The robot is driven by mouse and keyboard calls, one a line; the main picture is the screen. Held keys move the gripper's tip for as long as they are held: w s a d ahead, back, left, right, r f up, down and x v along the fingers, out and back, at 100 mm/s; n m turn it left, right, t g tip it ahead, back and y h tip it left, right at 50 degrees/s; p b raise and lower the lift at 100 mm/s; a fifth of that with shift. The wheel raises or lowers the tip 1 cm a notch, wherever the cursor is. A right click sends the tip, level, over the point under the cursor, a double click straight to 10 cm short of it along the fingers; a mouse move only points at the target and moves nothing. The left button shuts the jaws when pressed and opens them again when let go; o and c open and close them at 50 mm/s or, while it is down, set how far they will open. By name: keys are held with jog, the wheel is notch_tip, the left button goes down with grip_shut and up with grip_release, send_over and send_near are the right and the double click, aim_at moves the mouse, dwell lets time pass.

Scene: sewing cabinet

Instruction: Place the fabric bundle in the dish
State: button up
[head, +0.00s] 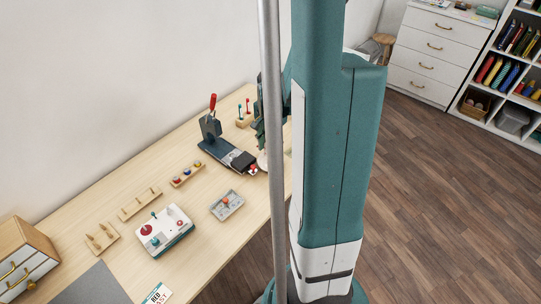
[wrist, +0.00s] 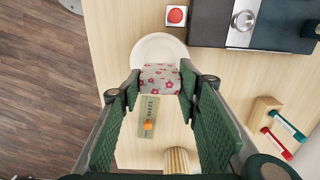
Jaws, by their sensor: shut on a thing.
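The fabric bundle (wrist: 158,79), grey-pink with red flowers, is between the tips of my gripper (wrist: 157,82) in the wrist view. My gripper's dark green fingers are shut on it. The round white dish (wrist: 150,43) lies just beyond the bundle, which overlaps its near edge in the picture. The height of the bundle over the dish is unclear. In the head view only a sliver of the dish (head: 262,160) shows beside the grey pole. My arm and the pole hide the bundle and most of my gripper there.
A black press (head: 222,147) with a red handle stands by the dish. A red button on a white block (wrist: 176,16) is beyond it. A wooden stand (wrist: 264,112) holds red and green tools at right. A green card (wrist: 148,116) and a striped spool (wrist: 177,160) lie below.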

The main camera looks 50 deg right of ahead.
aim_at(270, 154)
jog(key=shift+f, duration=0.4)
jog(key=shift+f+b, duration=0.45)
jog(key=shift+f, duration=1.65)
jog(key=shift+f, duration=0.15)
jog(key=o, duration=0.7)
jog(key=shift+r, duration=0.2)
jog(key=shift+r+p, duration=1.1)
jog(key=shift+r, duration=4.9)
